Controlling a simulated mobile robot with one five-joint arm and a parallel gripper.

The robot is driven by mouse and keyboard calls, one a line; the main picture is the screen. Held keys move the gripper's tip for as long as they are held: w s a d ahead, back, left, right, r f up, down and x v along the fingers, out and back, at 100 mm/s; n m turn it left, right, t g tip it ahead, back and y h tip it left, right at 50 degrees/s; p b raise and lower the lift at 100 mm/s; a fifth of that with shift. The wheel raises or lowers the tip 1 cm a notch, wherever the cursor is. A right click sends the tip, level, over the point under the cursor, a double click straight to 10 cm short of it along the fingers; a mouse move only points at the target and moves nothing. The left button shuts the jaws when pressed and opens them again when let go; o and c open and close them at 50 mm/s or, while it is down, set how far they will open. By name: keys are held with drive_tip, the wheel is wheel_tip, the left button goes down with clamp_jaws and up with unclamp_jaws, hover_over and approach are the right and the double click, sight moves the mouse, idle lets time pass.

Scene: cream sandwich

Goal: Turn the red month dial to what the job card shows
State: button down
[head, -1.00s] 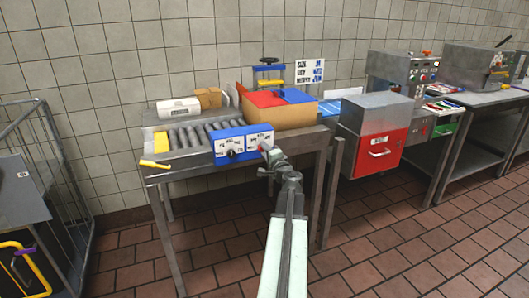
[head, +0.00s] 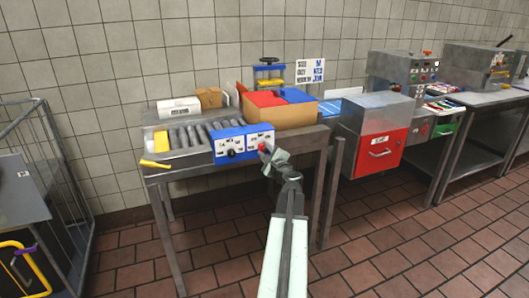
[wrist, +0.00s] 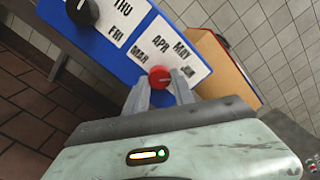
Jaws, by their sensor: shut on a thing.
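The red month dial (wrist: 159,77) sits on a blue control panel (wrist: 113,63), with MAR, APR, MAY and JUN labels around it. The dial's red also shows in the head view (head: 262,146). My gripper (wrist: 159,90) is shut on the dial, one finger on each side of it. The dial has a light mark on its face; which month it points to is hard to tell. In the head view, my gripper (head: 268,151) is at the panel's right end. The job card (head: 311,70) is on the wall; its small bottom line appears to read JUN.
A black dial (wrist: 82,12) is left of the red one, near THU and FRI labels. A roller table (head: 183,134) stands behind the panel, with a cardboard box (head: 287,115) under red and blue flaps. A red-fronted metal unit (head: 377,153) stands at the right.

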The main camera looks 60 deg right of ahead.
drive_tip(key=shift+w, duration=0.1)
idle(0.4)
drive_tip(key=c, duration=1.1)
unclamp_jaws()
drive_tip(key=shift+o, duration=0.2)
drive_tip(key=shift+a, duration=0.1)
drive_tip(key=v, duration=0.7)
drive_tip(key=shift+s+a, duration=0.25)
drive_tip(key=shift+s, duration=0.05)
